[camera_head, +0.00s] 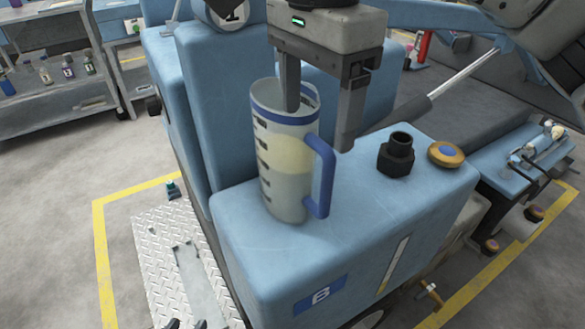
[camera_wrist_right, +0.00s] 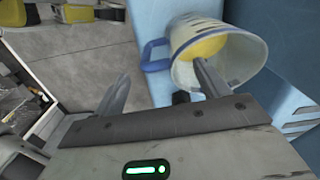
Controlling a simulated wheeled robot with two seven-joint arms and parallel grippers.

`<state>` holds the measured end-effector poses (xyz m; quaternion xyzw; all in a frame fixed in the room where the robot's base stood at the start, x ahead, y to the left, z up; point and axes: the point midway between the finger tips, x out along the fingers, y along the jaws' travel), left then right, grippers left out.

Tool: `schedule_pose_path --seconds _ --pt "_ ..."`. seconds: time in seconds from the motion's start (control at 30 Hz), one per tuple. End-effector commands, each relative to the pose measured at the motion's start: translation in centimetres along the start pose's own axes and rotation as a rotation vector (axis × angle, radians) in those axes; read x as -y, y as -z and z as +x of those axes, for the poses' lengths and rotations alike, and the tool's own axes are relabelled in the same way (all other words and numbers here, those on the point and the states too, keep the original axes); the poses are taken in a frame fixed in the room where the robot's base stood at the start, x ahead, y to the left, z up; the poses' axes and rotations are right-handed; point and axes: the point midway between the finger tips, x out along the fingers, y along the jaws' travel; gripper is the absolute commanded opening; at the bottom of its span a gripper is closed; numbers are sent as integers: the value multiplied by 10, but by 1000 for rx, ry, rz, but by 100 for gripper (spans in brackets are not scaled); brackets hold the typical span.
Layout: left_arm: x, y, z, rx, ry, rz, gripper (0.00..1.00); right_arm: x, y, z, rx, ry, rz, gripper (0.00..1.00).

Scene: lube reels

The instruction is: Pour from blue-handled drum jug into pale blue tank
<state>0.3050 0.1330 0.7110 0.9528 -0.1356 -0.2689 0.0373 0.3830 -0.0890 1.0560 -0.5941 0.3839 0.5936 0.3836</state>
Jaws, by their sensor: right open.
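The blue-handled drum jug (camera_head: 287,170) stands upright on the pale blue tank (camera_head: 345,225), with pale yellow liquid inside. The tank, marked B, has an open black neck (camera_head: 397,155) right of the jug. My right gripper (camera_head: 320,128) is open above the jug. One finger overlaps the jug's mouth, and the other is to the right, beyond the blue handle. In the right wrist view, the jug (camera_wrist_right: 245,55) and its handle (camera_wrist_right: 155,55) show past my right gripper's spread fingers (camera_wrist_right: 160,82). Dark tips of my left gripper (camera_head: 187,324) barely show at the bottom edge.
An orange and blue cap (camera_head: 445,153) lies right of the neck. A taller blue block (camera_head: 225,110) rises behind the jug. A blue tray with fittings (camera_head: 525,155) is at the right. A shelf with bottles (camera_head: 60,85) stands far left.

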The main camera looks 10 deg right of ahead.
Motion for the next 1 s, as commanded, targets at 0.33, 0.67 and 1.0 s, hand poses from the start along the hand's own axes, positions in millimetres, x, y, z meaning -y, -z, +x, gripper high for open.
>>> schedule_pose_path --seconds 0.33,0.67,1.0 --pt "0 0 1 0 -2 3 36 -8 3 46 2 -3 1 75" --pt "0 -1 1 0 -2 3 36 -7 3 51 3 0 2 69" --pt "0 0 1 0 -2 3 36 -7 3 49 4 4 2 0"
